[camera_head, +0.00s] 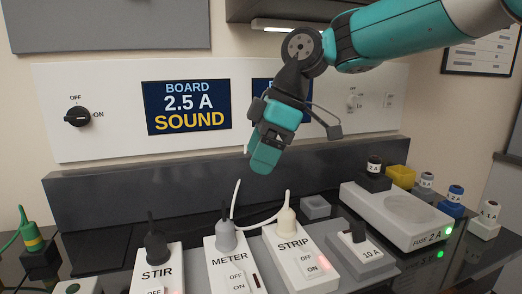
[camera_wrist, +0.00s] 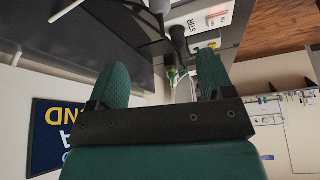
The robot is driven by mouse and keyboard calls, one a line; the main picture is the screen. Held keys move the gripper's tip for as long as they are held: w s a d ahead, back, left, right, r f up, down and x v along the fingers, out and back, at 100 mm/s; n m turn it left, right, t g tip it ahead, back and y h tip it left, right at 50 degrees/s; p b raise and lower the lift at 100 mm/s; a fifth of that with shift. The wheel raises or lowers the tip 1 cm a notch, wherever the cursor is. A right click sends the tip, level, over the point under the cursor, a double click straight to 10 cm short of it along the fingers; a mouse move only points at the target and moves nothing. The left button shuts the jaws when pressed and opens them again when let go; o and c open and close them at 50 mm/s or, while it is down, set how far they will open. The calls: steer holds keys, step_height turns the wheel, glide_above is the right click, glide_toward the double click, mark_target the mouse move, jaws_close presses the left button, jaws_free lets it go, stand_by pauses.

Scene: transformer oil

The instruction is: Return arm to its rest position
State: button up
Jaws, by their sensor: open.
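My gripper (camera_head: 264,158) hangs in the air in the head view, in front of the wall panel and above the back of the bench. It points down and slightly left, and nothing is held in it. My teal arm comes in from the upper right. In the wrist view my gripper (camera_wrist: 160,85) shows two textured green fingers spread apart, with empty space between them. The picture there is turned over, and the STIR block (camera_wrist: 210,30) lies beyond the fingers.
Below stand the STIR (camera_head: 155,265), METER (camera_head: 228,258) and STRIP (camera_head: 297,255) switch blocks with upright plugs. A fuse unit (camera_head: 405,215) with several small fuse blocks is at right. The wall panel display (camera_head: 186,107) reads BOARD 2.5 A SOUND. A dark ledge (camera_head: 130,190) runs behind the bench.

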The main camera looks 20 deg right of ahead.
steer(key=s+f+m+p, duration=0.2)
steer(key=s+m+p, duration=0.1)
steer(key=s, duration=0.7)
steer(key=s+f+m+g+p, duration=0.1)
steer(key=s+m, duration=0.4)
steer(key=s, duration=0.6)
steer(key=f+p, duration=0.1)
steer(key=p, duration=0.1)
steer(key=shift+s+p, duration=0.15)
steer(key=shift+p, duration=0.25)
steer(key=shift+a+r, duration=0.1)
